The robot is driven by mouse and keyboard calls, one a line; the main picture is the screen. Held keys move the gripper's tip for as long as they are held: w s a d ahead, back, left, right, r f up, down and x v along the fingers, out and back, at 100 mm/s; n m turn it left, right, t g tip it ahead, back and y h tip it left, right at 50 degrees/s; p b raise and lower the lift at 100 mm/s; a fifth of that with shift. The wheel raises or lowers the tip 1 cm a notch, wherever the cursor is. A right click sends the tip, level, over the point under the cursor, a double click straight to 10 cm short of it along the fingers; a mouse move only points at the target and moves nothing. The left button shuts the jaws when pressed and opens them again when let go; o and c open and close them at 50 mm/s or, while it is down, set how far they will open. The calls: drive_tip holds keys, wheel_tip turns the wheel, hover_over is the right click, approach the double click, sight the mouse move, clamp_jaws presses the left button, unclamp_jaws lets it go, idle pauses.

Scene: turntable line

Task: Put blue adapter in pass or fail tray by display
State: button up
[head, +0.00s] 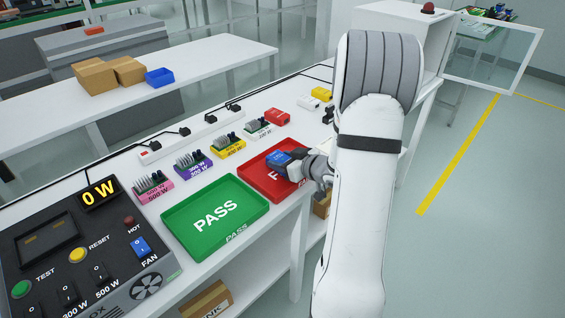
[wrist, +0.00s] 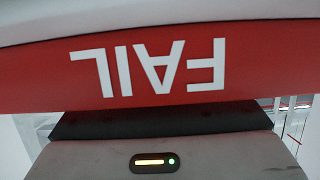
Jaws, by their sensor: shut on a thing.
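The blue adapter (head: 279,158) is in my gripper (head: 293,164), at the red FAIL tray (head: 256,184). The gripper is shut on it. I cannot tell whether the adapter touches the tray floor. My arm hides the tray's right part. In the wrist view the red FAIL tray (wrist: 40,75) shows its white lettering upside down, and the adapter cannot be made out there. The green PASS tray (head: 172,217) lies to the left of the FAIL tray and is empty. The display (head: 98,194) reads 0 W in yellow.
The test box (head: 85,255) with buttons and switches stands at the lower left. Several coloured load plugs, including a purple one (head: 193,165) and a yellow one (head: 228,147), line up behind the trays. A white power strip (head: 178,142) lies further back. White and red adapters are at the far end.

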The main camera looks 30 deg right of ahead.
drive_tip(key=shift+f, duration=0.2)
drive_tip(key=o, duration=1.2)
